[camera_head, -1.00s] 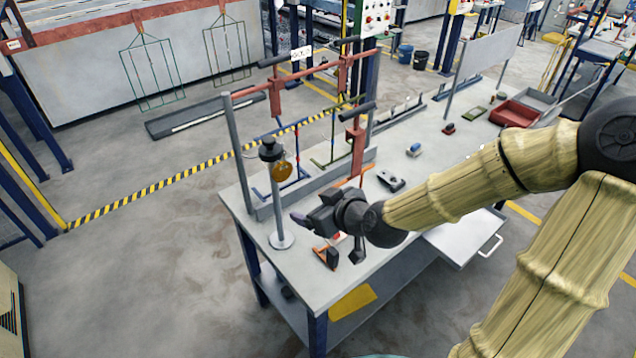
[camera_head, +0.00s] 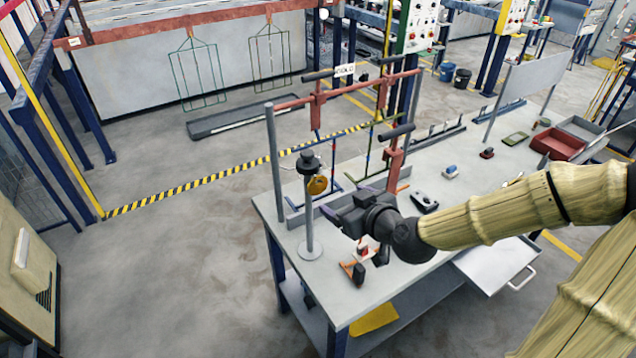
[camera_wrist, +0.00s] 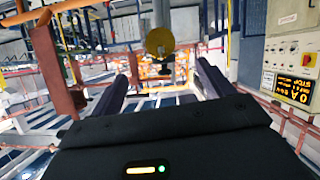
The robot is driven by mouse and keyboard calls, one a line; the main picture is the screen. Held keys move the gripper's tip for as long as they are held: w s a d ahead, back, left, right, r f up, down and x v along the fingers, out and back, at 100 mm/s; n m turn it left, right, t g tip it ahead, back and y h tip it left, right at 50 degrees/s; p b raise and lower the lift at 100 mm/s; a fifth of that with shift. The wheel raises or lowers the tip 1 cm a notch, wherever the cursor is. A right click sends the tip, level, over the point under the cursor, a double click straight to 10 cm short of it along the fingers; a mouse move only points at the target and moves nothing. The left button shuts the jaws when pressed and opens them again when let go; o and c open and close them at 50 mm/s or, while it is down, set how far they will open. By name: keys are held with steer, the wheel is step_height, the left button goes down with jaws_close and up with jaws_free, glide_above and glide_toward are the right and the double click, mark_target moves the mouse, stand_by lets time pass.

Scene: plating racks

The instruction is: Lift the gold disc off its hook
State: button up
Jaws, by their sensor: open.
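The gold disc (camera_head: 317,185) hangs upright from the hook near the top of a grey post stand (camera_head: 309,215) with a black head. In the wrist view the disc (camera_wrist: 160,42) is ahead, roughly centred between my two fingers, with part of the post above it. My gripper (camera_head: 347,198) is open and empty, to the right of the disc and slightly lower in the head view. In the wrist view my gripper (camera_wrist: 167,65) has its fingers spread wide, apart from the disc. The hook itself is too small to make out clearly.
A red-brown rack frame (camera_head: 318,108) with coloured hangers stands behind the disc on the workbench (camera_head: 345,290). An orange-and-black tool (camera_head: 355,268) lies below my gripper. A black device (camera_head: 424,201) and red bin (camera_head: 558,146) are farther right. Floor left of the bench is clear.

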mark_target(319, 185)
steer(key=p+x, duration=0.4)
steer(key=x, duration=1.1)
steer(key=shift+w+a+f, duration=0.15)
steer(key=shift+f, duration=0.1)
steer(key=c, duration=1.1)
steer(key=shift+r, duration=0.1)
steer(key=shift+r, duration=0.4)
steer(key=shift+p+v, duration=0.3)
steer(key=shift+v, duration=0.5)
steer(key=shift+r, duration=0.1)
steer(key=shift+s+d, duration=0.55)
steer(key=shift+s, duration=0.15)
